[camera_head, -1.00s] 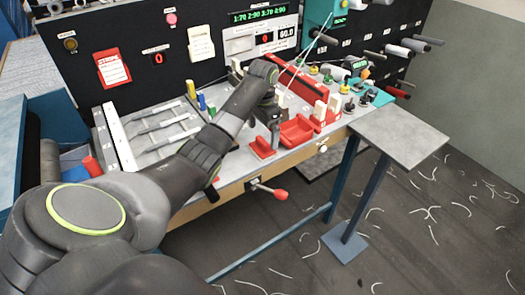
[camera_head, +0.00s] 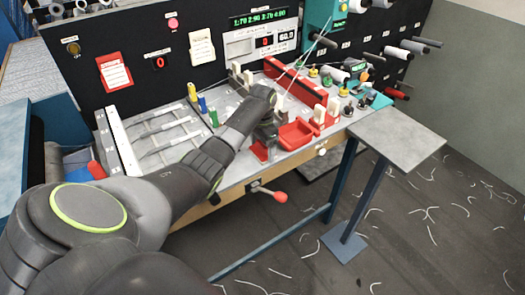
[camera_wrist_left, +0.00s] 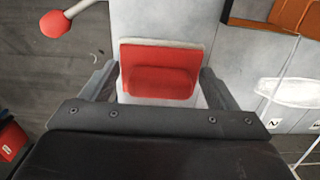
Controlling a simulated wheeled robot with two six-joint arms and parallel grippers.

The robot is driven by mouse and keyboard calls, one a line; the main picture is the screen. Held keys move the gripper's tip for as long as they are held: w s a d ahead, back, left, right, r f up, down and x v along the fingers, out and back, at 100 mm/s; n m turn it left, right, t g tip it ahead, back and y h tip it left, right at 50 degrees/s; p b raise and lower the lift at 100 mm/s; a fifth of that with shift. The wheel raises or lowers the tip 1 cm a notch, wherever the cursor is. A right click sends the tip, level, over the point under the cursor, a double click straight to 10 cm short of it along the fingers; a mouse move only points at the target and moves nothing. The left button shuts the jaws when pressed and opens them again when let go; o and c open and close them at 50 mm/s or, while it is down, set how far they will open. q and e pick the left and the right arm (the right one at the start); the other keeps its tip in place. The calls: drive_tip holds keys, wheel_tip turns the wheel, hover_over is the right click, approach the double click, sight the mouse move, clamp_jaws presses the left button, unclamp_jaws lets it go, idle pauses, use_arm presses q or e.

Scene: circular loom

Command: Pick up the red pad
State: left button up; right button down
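The red pad (camera_head: 260,151) lies on the grey bench top near its front edge, partly hidden by my left gripper in the head view. In the left wrist view the red pad (camera_wrist_left: 158,58) has a raised red bar and a pale strip along its upper edge. My left gripper (camera_head: 264,140) is right above the pad, pointing down. Its fingers (camera_wrist_left: 160,88) are apart, one on each side of the pad, with narrow gaps showing between them and the pad. My right gripper is in neither view.
A red tray (camera_head: 297,134) sits just right of the pad, and a long red block (camera_head: 295,82) lies behind. A lever with a red knob (camera_head: 280,196) sticks out below the front edge. Coloured pegs (camera_head: 202,103) stand to the left.

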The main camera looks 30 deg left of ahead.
use_arm(q)
drive_tip(key=shift+c, duration=0.5)
drive_tip(key=shift+w+r, duration=0.1)
drive_tip(key=shift+r, duration=0.2)
wheel_tip(320, 180, up, 9)
drive_tip(key=shift+f+b, duration=0.15)
drive_tip(key=shift+b, duration=0.5)
drive_tip(key=shift+r, duration=0.4)
